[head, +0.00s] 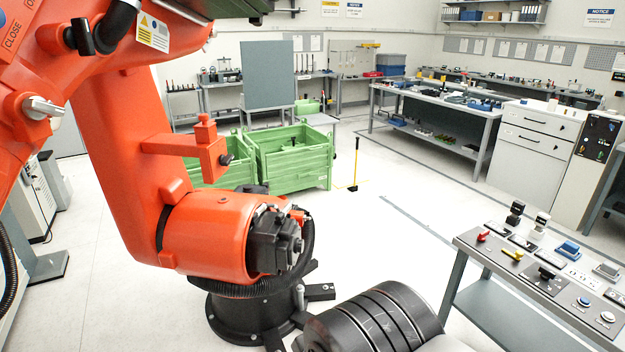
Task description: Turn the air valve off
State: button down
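No part in view is clearly marked as the air valve. A workbench (466,243) at the lower right carries several small controls. Among them are a red-handled fitting (483,236) and a yellow-handled fitting (513,255), both near the bench's left end. A silver lever (42,107) sits on an orange machine body at the left edge, below a label reading "CLOSE" (12,36). I cannot tell which of these is the air valve or how it is set. My gripper is not in view.
A large orange arm structure (110,170) with a black round base (245,318) fills the left. A dark ridged cylinder (375,318) lies at the bottom middle.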

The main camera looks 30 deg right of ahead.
aim_at(482, 237)
jog(key=l+z, duration=0.1)
jog(key=z, duration=1.95)
jog(key=i+j+u, duration=0.1)
jog(key=i, duration=2.75)
